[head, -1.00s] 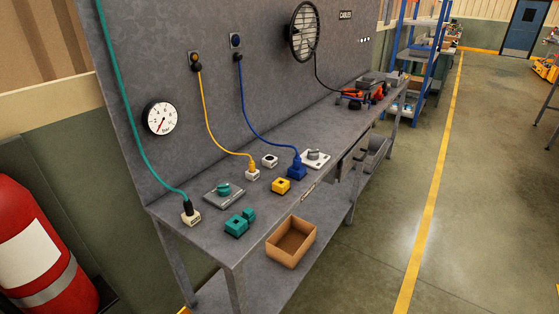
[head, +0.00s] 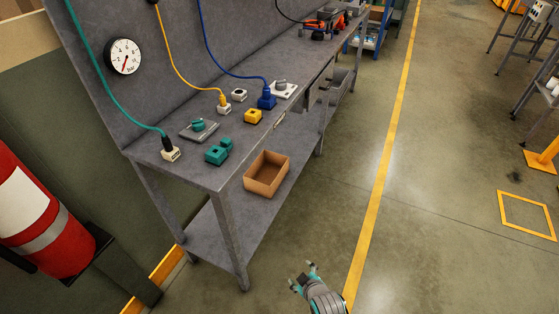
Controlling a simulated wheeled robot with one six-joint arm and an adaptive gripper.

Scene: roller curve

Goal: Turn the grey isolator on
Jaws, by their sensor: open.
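Two rotary-knob units sit on the grey workbench (head: 190,166). One has a grey base plate with a teal knob (head: 198,126), near the left end. The other has a white base with a grey knob (head: 281,86), farther along beside a blue socket. Which one is the isolator named is not labelled legibly, and knob positions are too small to read. My gripper (head: 302,275) is open and empty at the bottom, in front of the bench and low in the picture, apart from both units.
On the bench stand teal blocks (head: 218,151), a yellow block (head: 253,116), a blue plug (head: 266,98) and a cream teal-cable socket (head: 171,153). A red extinguisher (head: 40,222) stands left.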

